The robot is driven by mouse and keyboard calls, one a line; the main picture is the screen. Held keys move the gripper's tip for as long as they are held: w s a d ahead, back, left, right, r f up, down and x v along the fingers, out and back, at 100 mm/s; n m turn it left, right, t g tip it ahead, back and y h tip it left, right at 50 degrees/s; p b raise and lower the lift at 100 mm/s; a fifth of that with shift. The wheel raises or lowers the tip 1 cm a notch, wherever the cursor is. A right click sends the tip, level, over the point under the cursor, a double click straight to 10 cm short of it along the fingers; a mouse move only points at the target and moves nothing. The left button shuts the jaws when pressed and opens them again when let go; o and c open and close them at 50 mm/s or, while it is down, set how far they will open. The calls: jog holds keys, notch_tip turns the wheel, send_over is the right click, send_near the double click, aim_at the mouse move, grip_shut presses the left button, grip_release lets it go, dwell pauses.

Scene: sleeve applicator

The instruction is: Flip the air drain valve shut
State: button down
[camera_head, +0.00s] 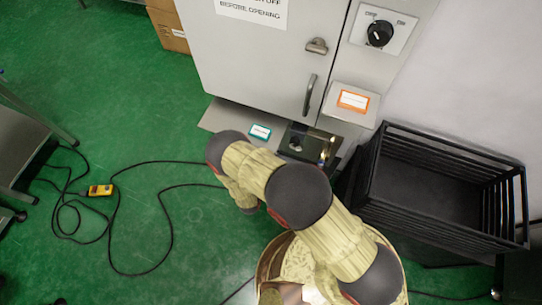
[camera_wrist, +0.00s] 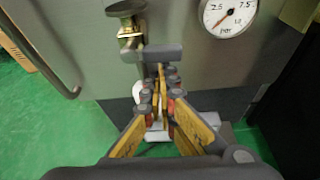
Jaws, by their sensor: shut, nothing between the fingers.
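In the wrist view a brass fitting (camera_wrist: 130,38) with a round dark knob stands out from the grey cabinet face. A flat grey bar (camera_wrist: 150,53) lies across just below it, and looks like the valve's lever; I cannot tell its exact position. My gripper (camera_wrist: 160,78) is shut and empty, its yellow-and-grey fingers together, with the tips just below the bar. I cannot tell whether they touch it. In the head view a small brass part (camera_head: 323,158) shows beside the dark panel (camera_head: 298,142), and my arm hides the gripper.
A pressure gauge (camera_wrist: 228,15) is on the face to the right. The grey cabinet (camera_head: 260,70) has a door handle and a rotary switch (camera_head: 380,33). A black slatted crate (camera_head: 440,150) stands at the right. A cable with a yellow box (camera_head: 100,190) lies on the green floor.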

dwell(0.4)
jog(key=v, duration=1.2)
dwell(0.5)
